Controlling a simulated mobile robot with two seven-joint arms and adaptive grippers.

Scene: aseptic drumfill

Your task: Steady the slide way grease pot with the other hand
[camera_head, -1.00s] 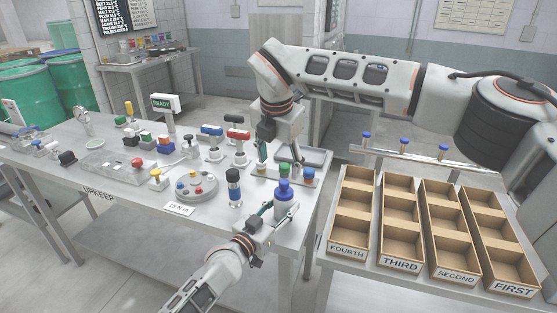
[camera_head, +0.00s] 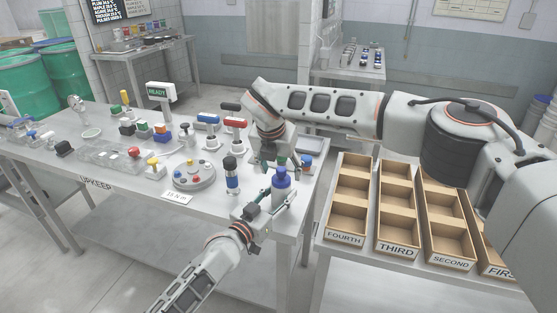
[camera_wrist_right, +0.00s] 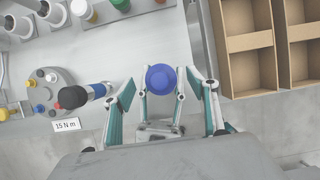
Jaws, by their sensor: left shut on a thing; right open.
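A blue-capped pot (camera_head: 281,183) stands at the near right corner of the bench; I take it for the slide way grease pot, as no label is readable. My left gripper (camera_head: 275,203) is shut on its lower body from the front. In the right wrist view the blue cap (camera_wrist_right: 162,78) shows from above, with the left gripper's teal fingers (camera_wrist_right: 162,108) below it. My right gripper (camera_wrist_right: 165,88) is open, one finger on each side of the cap, with gaps visible. In the head view the right gripper (camera_head: 280,160) is just behind and above the pot, partly hidden.
A dark-and-blue upright tool (camera_head: 232,177) and a round grey fixture with coloured knobs (camera_head: 194,176) stand left of the pot. Open cardboard bins (camera_head: 348,218) lie right, across a gap.

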